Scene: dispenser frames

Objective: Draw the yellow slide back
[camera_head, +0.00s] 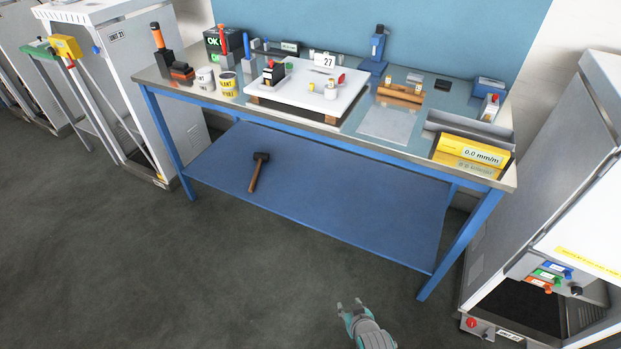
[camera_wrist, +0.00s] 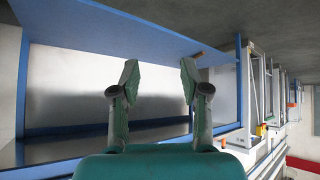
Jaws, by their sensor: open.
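A yellow block (camera_head: 67,47) sits at the upper front of the white frame marked UNIT 21 (camera_head: 120,42), at the far left of the head view. A green block (camera_head: 38,51) is beside it. I cannot tell whether the yellow block is the slide. The right-hand frame (camera_head: 530,190) carries blue (camera_head: 557,270), green (camera_head: 548,277) and orange (camera_head: 538,285) slides; I see no yellow slide among them. My gripper (camera_head: 350,307) is open and empty, low in front of the bench and far from the yellow block. Its spread fingers also show in the wrist view (camera_wrist: 159,76).
A blue-legged workbench (camera_head: 345,137) with a lower shelf (camera_head: 330,205) stands between the frames. It holds a white board (camera_head: 300,95), cups and tools. A hammer (camera_head: 258,170) lies on the shelf. The dark floor (camera_head: 200,290) in front is clear.

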